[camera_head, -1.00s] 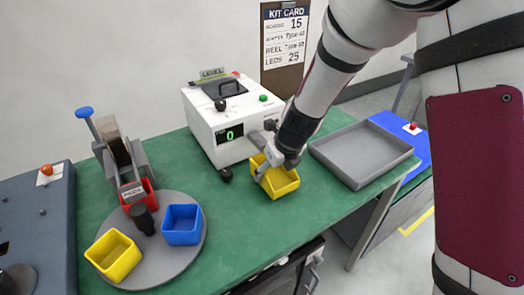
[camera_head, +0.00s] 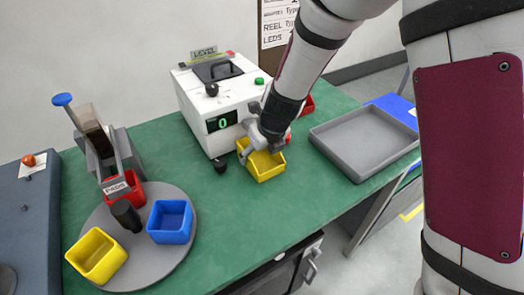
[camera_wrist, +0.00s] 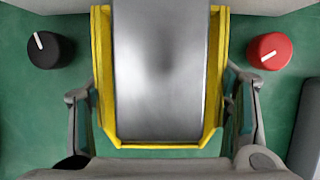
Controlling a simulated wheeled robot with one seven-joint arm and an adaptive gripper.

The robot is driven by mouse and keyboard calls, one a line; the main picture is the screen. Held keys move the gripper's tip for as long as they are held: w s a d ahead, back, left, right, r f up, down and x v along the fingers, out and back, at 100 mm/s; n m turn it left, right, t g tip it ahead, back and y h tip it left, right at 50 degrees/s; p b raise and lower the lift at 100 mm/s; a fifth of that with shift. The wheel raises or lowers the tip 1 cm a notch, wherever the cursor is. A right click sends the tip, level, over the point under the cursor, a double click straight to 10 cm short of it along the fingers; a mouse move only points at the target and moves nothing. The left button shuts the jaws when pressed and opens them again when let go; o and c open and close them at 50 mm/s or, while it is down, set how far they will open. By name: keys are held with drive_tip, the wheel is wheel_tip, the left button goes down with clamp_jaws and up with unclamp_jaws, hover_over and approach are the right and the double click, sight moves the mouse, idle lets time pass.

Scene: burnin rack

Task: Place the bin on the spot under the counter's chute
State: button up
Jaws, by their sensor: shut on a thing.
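The yellow bin (camera_head: 266,168) stands at the front of the white counter (camera_head: 208,100), by its right front corner, upright. In the wrist view, the metal chute (camera_wrist: 160,70) reaches over the bin (camera_wrist: 103,70) and hides most of its inside. My gripper (camera_head: 262,143) is shut on the bin, with one finger on each side wall in the wrist view (camera_wrist: 162,100). The counter's display reads 0. The spot under the bin is hidden, and I cannot tell whether the bin touches the bench.
A black knob (camera_wrist: 43,50) and a red knob (camera_wrist: 270,50) flank the bin. A grey tray (camera_head: 364,142) lies to the right. A round grey turntable (camera_head: 185,262) holds another yellow bin (camera_head: 96,256), a blue bin (camera_head: 170,222) and a red bin (camera_head: 125,190). A red object (camera_head: 307,106) shows behind my arm.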

drive_tip(key=o, duration=1.2)
drive_tip(key=p+v, duration=0.4)
drive_tip(key=v, duration=0.8)
drive_tip(key=shift+r, duration=0.15)
drive_tip(key=s+d+r+n, duration=1)
drive_tip(key=s+r+n, duration=0.15)
drive_tip(key=n, duration=0.35)
drive_tip(key=s+d+r+n+h, duration=0.1)
drive_tip(key=s+d+n, duration=0.2)
drive_tip(key=s+n, duration=0.1)
drive_tip(key=s+d+r+n+h, duration=0.1)
drive_tip(key=s+d+n, duration=0.2)
drive_tip(key=s+n, duration=0.2)
drive_tip(key=s+d+r+n, duration=0.1)
drive_tip(key=s+d+n, duration=0.3)
drive_tip(key=n, duration=0.1)
drive_tip(key=shift+s+r+t+h, duration=0.3)
drive_tip(key=shift+s+r+h, duration=0.1)
